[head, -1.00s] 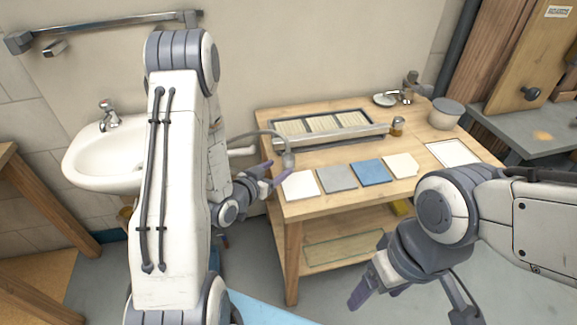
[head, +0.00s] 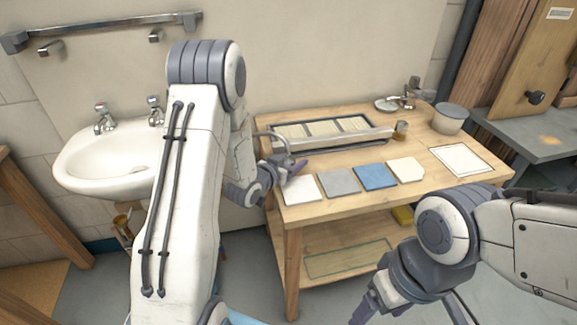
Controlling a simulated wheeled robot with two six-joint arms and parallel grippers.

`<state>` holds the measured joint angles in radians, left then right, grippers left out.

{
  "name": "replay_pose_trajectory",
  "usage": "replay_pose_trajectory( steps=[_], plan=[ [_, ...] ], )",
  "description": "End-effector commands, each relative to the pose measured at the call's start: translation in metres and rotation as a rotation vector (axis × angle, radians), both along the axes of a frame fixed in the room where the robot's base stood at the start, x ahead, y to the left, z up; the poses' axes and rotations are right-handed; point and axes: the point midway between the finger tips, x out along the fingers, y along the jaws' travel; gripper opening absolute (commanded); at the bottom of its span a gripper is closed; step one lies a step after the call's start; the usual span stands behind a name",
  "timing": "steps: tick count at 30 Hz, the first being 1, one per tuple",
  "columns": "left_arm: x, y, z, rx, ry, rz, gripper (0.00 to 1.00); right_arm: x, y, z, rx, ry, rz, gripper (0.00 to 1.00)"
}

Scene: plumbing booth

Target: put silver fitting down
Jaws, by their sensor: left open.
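My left gripper (head: 287,166) is open at the left end of the wooden table (head: 437,196), just above or beside the white square (head: 300,190). Its fingers overlap the tray's front left corner in the picture. I cannot make out a silver fitting at its fingers; anything small there is hidden or too small to tell. A silver tap-like fitting (head: 406,99) stands at the table's back right, well apart from both grippers. My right gripper (head: 372,305) is low at the bottom edge, in front of the table and partly cut off, so its opening cannot be told.
A long tray (head: 352,139) with pale tiles lies at the back. Grey (head: 339,182), blue (head: 375,177) and cream (head: 407,169) squares line the front. A small jar (head: 401,130), a grey tub (head: 449,118) and a white framed panel (head: 461,160) are to the right. A sink (head: 105,165) is left.

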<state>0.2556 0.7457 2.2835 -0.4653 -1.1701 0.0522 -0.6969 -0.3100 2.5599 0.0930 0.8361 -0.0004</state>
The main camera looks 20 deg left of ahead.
Motion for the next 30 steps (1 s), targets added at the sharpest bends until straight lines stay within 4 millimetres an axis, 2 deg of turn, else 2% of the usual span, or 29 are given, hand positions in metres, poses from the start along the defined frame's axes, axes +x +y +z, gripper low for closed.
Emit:
replay_pose_trajectory(
  steps=[3, 9, 11, 12, 14, 15, 24, 30],
  plan=[
    [0.007, -0.002, -0.003, -0.001, 0.000, 0.000, 0.63, 0.000, 0.000, 0.000, 0.000, 0.000, 0.000, 0.78],
    [0.007, -0.002, -0.003, -0.001, 0.001, 0.000, 0.63, 0.000, 0.000, 0.000, 0.000, 0.000, 0.000, 0.78],
    [0.007, -0.002, -0.003, -0.001, 0.000, 0.000, 0.44, 0.000, 0.000, 0.000, 0.000, 0.000, 0.000, 0.78],
    [0.007, -0.002, -0.003, -0.001, 0.000, 0.000, 0.29, 0.000, 0.000, 0.000, 0.000, 0.000, 0.000, 0.78],
    [0.007, -0.002, -0.003, -0.001, 0.000, 0.000, 0.06, 0.000, 0.000, 0.000, 0.000, 0.000, 0.000, 0.78],
    [0.007, -0.002, -0.002, -0.001, 0.000, 0.000, 0.00, 0.000, 0.000, 0.000, 0.000, 0.000, 0.000, 0.78],
    [0.007, -0.001, 0.000, 0.000, -0.002, 0.000, 0.00, 0.000, 0.000, 0.000, 0.000, 0.000, 0.000, 0.78],
    [0.008, -0.001, 0.019, 0.000, -0.005, 0.000, 0.00, 0.000, 0.000, 0.004, 0.000, 0.000, 0.000, 0.78]
  ],
)
